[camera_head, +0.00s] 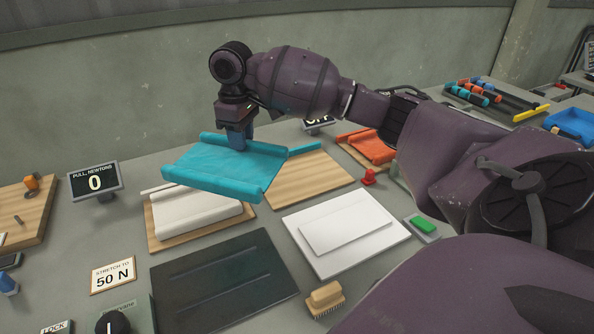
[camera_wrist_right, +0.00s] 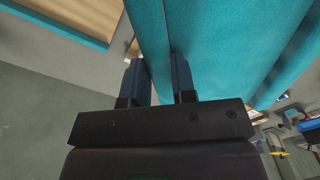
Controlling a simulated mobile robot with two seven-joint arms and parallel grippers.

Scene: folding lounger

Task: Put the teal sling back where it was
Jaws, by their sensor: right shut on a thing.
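The teal sling (camera_head: 215,170), a wide sheet with rolled side edges, hangs in the air from my right gripper (camera_head: 237,135). The gripper points down and is shut on the sling's far part. The right wrist view shows the two dark fingers (camera_wrist_right: 160,78) on either side of a teal fold, with the sheet (camera_wrist_right: 225,45) filling the upper right. A bare wooden board (camera_head: 312,183) lies to the right of the sling, with a teal strip (camera_head: 305,147) at its far edge. My left gripper is out of view.
A white sling (camera_head: 195,217) on a wooden board lies under the teal one. An orange sling (camera_head: 368,148) lies right of the bare board. A newton display (camera_head: 94,181), dark mat (camera_head: 222,280), white panels (camera_head: 345,228) and brush (camera_head: 325,298) surround them.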

